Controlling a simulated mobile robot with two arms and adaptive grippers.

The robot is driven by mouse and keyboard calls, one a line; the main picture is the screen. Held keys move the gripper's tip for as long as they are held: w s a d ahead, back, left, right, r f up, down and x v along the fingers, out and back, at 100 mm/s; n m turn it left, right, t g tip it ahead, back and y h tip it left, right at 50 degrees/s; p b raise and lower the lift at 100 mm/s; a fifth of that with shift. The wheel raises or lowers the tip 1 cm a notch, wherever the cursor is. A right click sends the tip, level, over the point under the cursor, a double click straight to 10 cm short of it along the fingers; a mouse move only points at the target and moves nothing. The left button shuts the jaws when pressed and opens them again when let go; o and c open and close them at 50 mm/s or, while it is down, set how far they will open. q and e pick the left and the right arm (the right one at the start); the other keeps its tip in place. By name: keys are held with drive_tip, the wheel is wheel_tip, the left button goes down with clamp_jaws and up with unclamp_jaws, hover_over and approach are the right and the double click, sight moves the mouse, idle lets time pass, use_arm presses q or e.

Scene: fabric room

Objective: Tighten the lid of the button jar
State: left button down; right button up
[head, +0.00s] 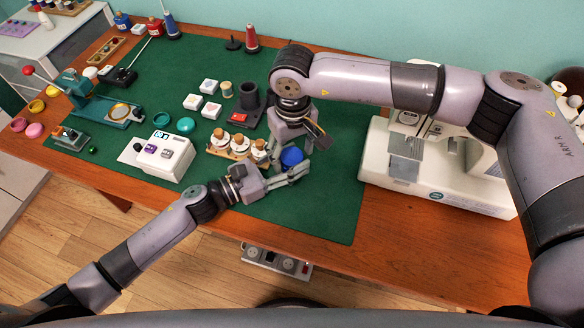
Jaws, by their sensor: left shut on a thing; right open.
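The button jar's round blue lid (291,157) shows near the middle of the green mat, and the jar's body below it is mostly hidden by my grippers. My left gripper (298,174) reaches in from the left with its fingers closed at the near side of the jar, below the lid. My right gripper (304,144) hangs down just behind and above the lid with its fingers open. Whether a right finger touches the lid cannot be told from here.
A wooden rack of corked bottles (238,148) stands close left of the jar. A black holder with a cylinder (248,103) is behind it. A white sewing machine (435,175) stands at right. A white button box (158,155) is at left. The mat's front right (325,215) is clear.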

drive_tip(key=shift+c, duration=0.3)
drive_tip(key=c, duration=1)
drive_tip(key=o, duration=1.1)
drive_tip(key=shift+r, duration=2.25)
wheel_tip(320, 180, up, 4)
drive_tip(key=shift+s+f, duration=0.1)
drive_tip(key=shift+f, duration=0.1)
drive_tip(key=shift+c, duration=0.2)
